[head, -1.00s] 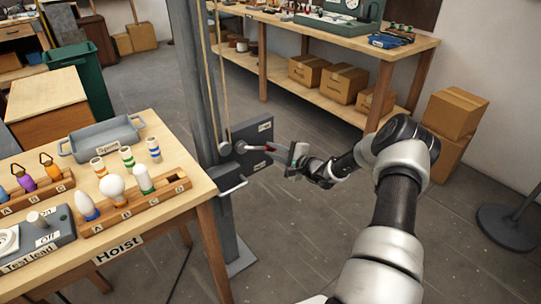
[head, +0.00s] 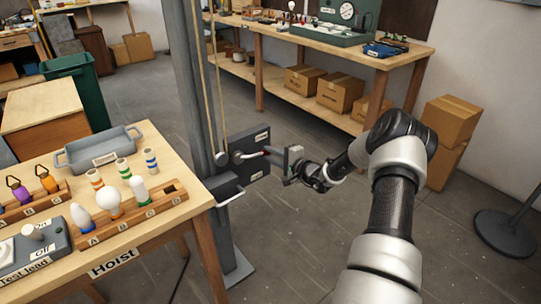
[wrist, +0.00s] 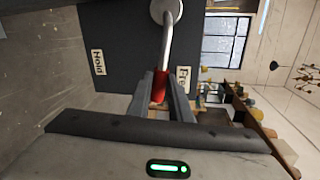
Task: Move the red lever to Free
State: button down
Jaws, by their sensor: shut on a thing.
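The lever has a metal rod and a red grip (wrist: 161,88). My gripper (head: 279,157) is at the lever's outer end. In the wrist view my gripper (wrist: 162,92) has its fingers on both sides of the red grip, shut on it. The Free label (wrist: 184,80) is close to the right of the grip there, partly behind a finger. The Hold label (wrist: 98,62) is farther off to the left.
The Hoist table (head: 150,246) with bulbs, a tray (head: 97,150) and a test panel stands left of the post. Ropes run up the post (head: 190,70).

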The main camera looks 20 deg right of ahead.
jog(key=c, duration=1.9)
grip_release()
jog(key=shift+r, duration=0.1)
jog(key=p+v, duration=0.2)
jog(key=v, duration=1.5)
jog(key=shift+s, duration=0.2)
